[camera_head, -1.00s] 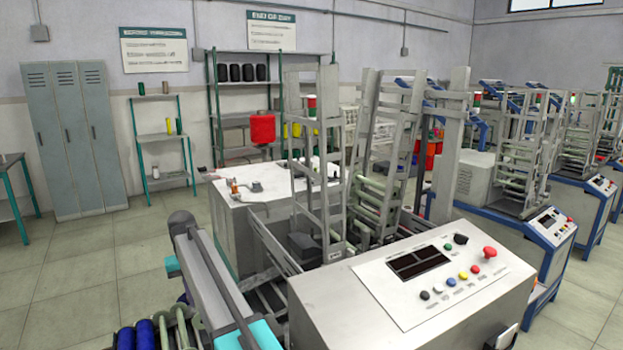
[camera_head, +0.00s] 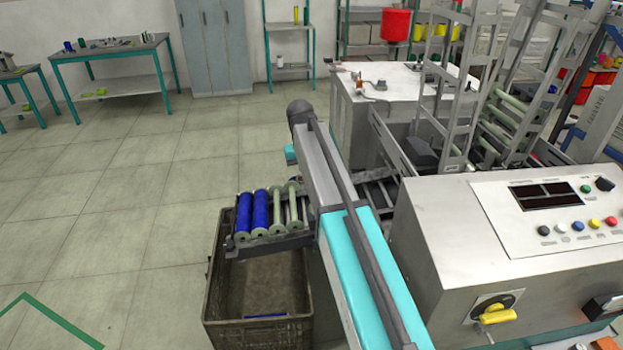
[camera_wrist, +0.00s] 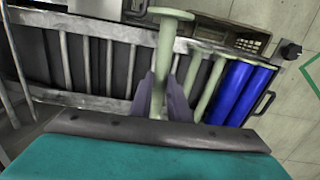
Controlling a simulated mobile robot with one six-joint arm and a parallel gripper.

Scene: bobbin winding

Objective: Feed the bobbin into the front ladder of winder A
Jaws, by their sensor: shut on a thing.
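In the wrist view, a pale green bobbin (camera_wrist: 161,55) with a round flange at its far end is held between the fingers of my gripper (camera_wrist: 164,97). The fingers hide part of its near end. My gripper cannot be made out in the head view. Winder A, with its sloped control panel (camera_head: 550,200), stands at the right of the head view. Two grey upright ladders (camera_head: 440,80) rise behind the panel, and pale green bobbins (camera_head: 500,135) lie in the right-hand one. I cannot tell which ladder is the front one.
In the head view, blue bobbins (camera_head: 252,214) and pale green ones lie on a rack over a brown crate (camera_head: 225,338). The blue bobbins also show in the wrist view (camera_wrist: 240,90), beside a slatted metal frame (camera_wrist: 90,62). Floor (camera_head: 110,220) at the left is clear.

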